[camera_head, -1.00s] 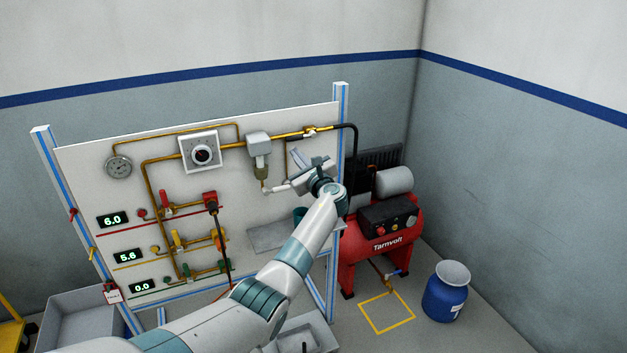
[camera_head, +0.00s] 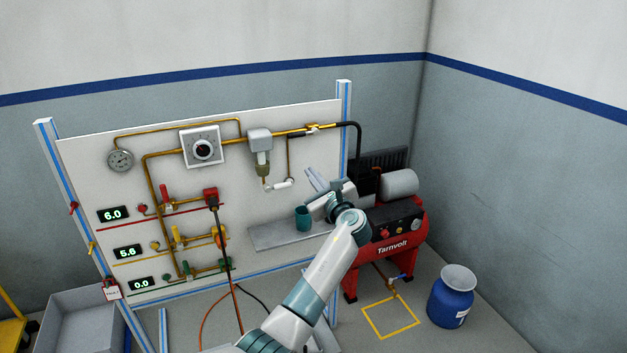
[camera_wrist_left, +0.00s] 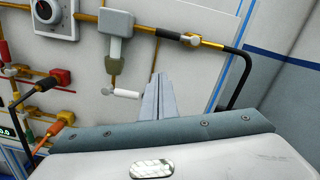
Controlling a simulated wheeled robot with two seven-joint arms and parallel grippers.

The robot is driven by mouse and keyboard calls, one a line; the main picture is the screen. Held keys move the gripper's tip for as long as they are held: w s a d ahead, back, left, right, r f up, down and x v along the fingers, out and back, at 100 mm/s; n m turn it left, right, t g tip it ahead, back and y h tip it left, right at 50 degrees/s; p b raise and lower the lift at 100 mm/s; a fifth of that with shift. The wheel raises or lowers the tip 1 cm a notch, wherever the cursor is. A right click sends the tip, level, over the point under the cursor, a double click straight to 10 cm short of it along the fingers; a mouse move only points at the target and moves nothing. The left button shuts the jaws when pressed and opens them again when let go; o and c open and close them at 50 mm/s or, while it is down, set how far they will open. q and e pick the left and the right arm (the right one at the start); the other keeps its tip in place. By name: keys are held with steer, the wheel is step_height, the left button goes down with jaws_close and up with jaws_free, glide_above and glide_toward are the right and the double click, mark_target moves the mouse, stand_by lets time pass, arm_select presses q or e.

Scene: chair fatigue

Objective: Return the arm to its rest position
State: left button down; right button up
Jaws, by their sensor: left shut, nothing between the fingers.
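My left arm reaches up from the bottom of the head view. Its gripper (camera_head: 315,181) is shut and empty, in front of the right part of the white panel (camera_head: 100,170). In the left wrist view the shut fingers (camera_wrist_left: 158,98) point up toward the panel. The grey filter unit (camera_head: 260,142) with a white handle (camera_head: 283,184) below it is to the left of the fingers, apart from them. My right gripper is not in view.
A red compressor (camera_head: 365,262) stands right of the panel, behind my wrist. A blue drum (camera_head: 450,298) is on the floor at the right, near a yellow floor square (camera_head: 390,318). A grey bin (camera_head: 88,310) is at the lower left. Open floor lies at the lower right.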

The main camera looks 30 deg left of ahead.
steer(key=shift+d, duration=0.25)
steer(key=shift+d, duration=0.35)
